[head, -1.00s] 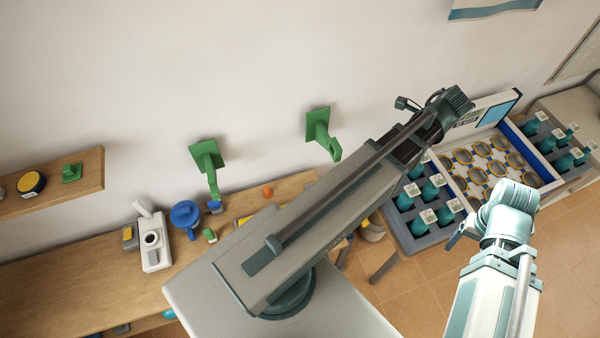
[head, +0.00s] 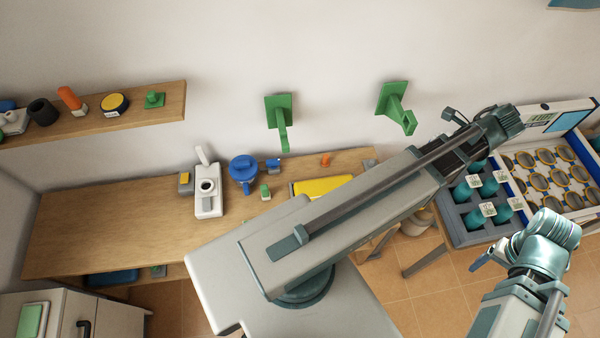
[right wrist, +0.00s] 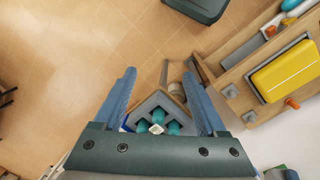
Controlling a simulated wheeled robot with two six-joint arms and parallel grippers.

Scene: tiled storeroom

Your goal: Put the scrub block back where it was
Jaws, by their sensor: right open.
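No object in view is clearly the scrub block. Small candidates on the wooden bench (head: 110,215) are a yellow-topped grey block (head: 185,182) left of a white device and a small green block (head: 265,192) below a blue round tool. My right gripper (head: 488,258) is at the lower right in the head view, away from the bench. In the right wrist view its two blue fingers (right wrist: 160,74) stand wide apart with nothing held between them.
Two green wall brackets (head: 279,110) (head: 397,105) are above the bench. A wooden shelf (head: 150,108) at left holds several items. A grey crate of teal bottles (head: 462,232) stands near my right arm. A yellow item (right wrist: 287,72) lies on the bench. The bench's left part is clear.

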